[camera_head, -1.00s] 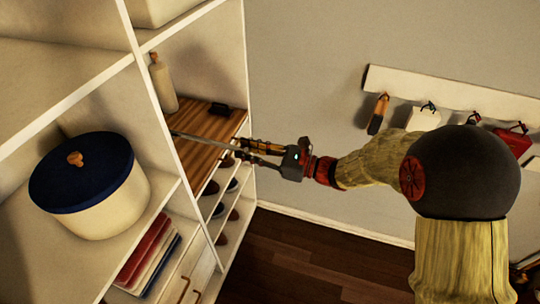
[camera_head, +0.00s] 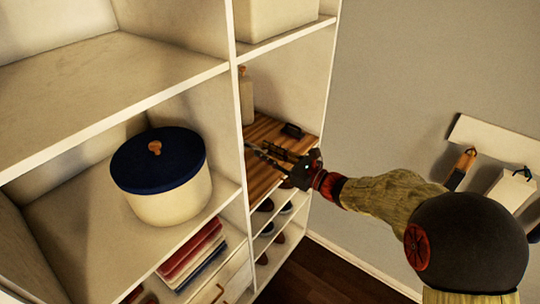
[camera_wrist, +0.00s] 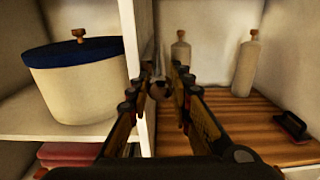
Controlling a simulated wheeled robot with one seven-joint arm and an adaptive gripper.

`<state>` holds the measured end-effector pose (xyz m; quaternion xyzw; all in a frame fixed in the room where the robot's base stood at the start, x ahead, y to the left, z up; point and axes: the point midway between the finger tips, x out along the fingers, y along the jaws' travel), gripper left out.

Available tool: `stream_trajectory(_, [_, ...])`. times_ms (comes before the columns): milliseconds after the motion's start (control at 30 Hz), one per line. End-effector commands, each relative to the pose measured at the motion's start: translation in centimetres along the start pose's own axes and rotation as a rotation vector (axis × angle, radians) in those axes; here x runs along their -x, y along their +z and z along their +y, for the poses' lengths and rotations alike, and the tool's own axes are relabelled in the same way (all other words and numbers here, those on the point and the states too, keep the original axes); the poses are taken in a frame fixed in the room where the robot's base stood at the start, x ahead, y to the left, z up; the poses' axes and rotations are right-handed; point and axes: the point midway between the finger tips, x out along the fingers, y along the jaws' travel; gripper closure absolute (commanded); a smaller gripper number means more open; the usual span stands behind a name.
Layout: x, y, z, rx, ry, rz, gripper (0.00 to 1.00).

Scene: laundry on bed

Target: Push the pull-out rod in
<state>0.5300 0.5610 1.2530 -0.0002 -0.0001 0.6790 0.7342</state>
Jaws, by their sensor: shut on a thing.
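The pull-out rod (camera_head: 252,147) is a thin metal bar at the front of the compartment with the wooden slatted shelf (camera_head: 262,172). Only a short length of it shows in the head view. My gripper (camera_head: 268,153) reaches in from the right and is shut on the rod's end. In the wrist view, the rod's round end (camera_wrist: 160,89) sits between my two fingertips (camera_wrist: 163,75). The fingers hide part of the rod in the head view.
A white pot with a blue lid (camera_head: 160,180) stands in the left compartment, beyond the upright divider (camera_head: 240,120). Pale bottles (camera_wrist: 244,67) and a dark brush-like item (camera_wrist: 290,126) are on the slatted shelf. Shoes (camera_head: 266,205) lie below.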

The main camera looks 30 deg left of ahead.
Motion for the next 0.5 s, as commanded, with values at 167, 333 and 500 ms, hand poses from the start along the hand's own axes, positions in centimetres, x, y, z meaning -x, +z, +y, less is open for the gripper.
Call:
stream_trajectory(167, [0.03,0.01,-0.03,-0.001,-0.001,0.0,1.0])
stream_trajectory(333, [0.05,0.01,-0.02,-0.001,-0.001,0.0,0.7])
stream_trajectory(500, [0.05,0.01,-0.02,0.0,0.0,0.0,0.61])
